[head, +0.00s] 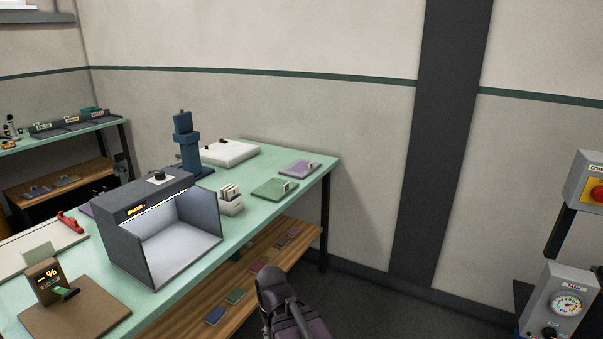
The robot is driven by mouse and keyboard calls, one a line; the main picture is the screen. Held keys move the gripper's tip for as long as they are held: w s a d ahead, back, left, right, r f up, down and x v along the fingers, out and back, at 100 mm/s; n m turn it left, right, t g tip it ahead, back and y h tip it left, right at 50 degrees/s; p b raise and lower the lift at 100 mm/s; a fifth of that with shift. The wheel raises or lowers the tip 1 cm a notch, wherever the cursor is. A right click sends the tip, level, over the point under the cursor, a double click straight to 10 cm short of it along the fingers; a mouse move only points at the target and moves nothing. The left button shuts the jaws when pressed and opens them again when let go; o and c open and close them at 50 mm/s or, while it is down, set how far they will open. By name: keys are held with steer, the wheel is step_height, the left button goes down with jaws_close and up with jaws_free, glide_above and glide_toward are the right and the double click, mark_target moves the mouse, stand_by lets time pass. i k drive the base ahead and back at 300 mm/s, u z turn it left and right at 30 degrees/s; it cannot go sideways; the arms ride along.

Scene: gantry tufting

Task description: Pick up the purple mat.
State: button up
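A purple mat (300,168) lies flat near the far right corner of the mint-green table (313,193). A small pale tag or clip stands on it. A green mat (270,190) with a similar tag lies just in front and to the left of it. A bit of another purple thing shows behind the grey light box at the left, mostly hidden. Part of my arm shows at the bottom middle, in front of the table. My gripper's fingers are not in view.
A grey light box (143,204), a white card holder (230,203), a blue column device (187,145) and a white slab (230,152) stand on the table. Several small coloured mats lie on the wooden lower shelf (200,310). Control boxes (560,302) stand at the right.

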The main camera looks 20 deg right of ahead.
mark_target(300, 168)
steer(key=u, duration=1.1)
steer(key=k, duration=0.1)
steer(key=z, duration=3.2)
steer(key=i, duration=1.85)
steer(key=z, duration=0.05)
